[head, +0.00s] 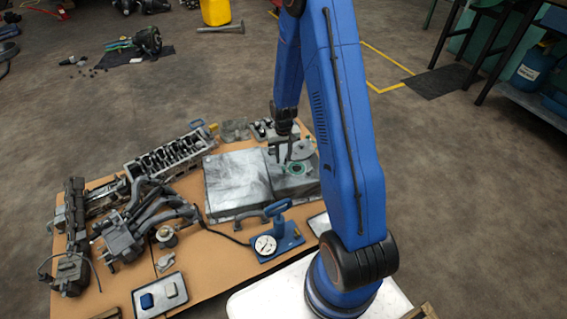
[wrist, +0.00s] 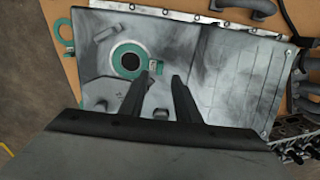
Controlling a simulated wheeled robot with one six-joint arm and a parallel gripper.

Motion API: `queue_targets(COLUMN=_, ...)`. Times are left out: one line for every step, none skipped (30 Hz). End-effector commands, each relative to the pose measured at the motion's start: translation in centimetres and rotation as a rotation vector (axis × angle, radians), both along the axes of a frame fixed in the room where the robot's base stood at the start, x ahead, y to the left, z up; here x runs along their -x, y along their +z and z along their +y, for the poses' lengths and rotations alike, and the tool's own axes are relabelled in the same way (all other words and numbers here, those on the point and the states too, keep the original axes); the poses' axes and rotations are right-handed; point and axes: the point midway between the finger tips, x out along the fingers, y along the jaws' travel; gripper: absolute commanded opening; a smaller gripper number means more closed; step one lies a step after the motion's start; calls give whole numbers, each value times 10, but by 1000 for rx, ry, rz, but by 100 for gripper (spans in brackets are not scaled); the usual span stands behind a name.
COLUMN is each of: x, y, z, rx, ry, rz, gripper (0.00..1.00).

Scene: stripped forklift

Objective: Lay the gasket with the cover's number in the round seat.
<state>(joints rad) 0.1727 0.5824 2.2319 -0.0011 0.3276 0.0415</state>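A green ring gasket (wrist: 116,64) lies around a dark round opening (wrist: 129,60) in the grey metal housing (wrist: 235,75). It also shows in the head view (head: 296,168). Its small tab (wrist: 155,67) has a mark too small to read. I cannot tell whether the ring sits fully down in the seat. A grey round cover (wrist: 98,92) lies beside it on the housing; its number is not readable. My gripper (wrist: 161,75) is open and empty above the housing, its left fingertip close to the tab; it also shows in the head view (head: 288,157).
More green gasket pieces (wrist: 64,34) lie on the brown board beside the housing.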

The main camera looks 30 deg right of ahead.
Motion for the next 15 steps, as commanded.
queue_targets(x=-1, y=10, z=0, rx=1, ry=0, rz=-4, gripper=30)
queue_targets(x=-1, y=15, z=0, rx=1, ry=0, rz=-4, gripper=30)
queue_targets(x=-1, y=22, z=0, rx=1, ry=0, rz=-4, gripper=30)
queue_targets(x=-1, y=27, z=0, rx=1, ry=0, rz=-4, gripper=30)
queue_targets(x=-1, y=32, z=0, rx=1, ry=0, rz=-4, gripper=30)
queue_targets(x=-1, y=39, z=0, rx=1, ry=0, rz=-4, gripper=30)
queue_targets(x=-1, y=44, z=0, rx=1, ry=0, rz=-4, gripper=30)
queue_targets(x=-1, y=49, z=0, rx=1, ry=0, rz=-4, gripper=30)
queue_targets(x=-1, y=56, z=0, rx=1, ry=0, rz=-3, gripper=30)
queue_targets(x=-1, y=61, z=0, rx=1, ry=0, rz=-4, gripper=30)
queue_targets(x=-1, y=66, z=0, rx=1, ry=0, rz=-3, gripper=30)
queue_targets(x=-1, y=72, z=0, rx=1, ry=0, rz=-3, gripper=30)
queue_targets(x=-1, y=77, z=0, rx=1, ry=0, rz=-4, gripper=30)
queue_targets(x=-1, y=82, z=0, rx=1, ry=0, rz=-3, gripper=30)
queue_targets(x=0, y=87, z=0, rx=1, ry=0, rz=-3, gripper=30)
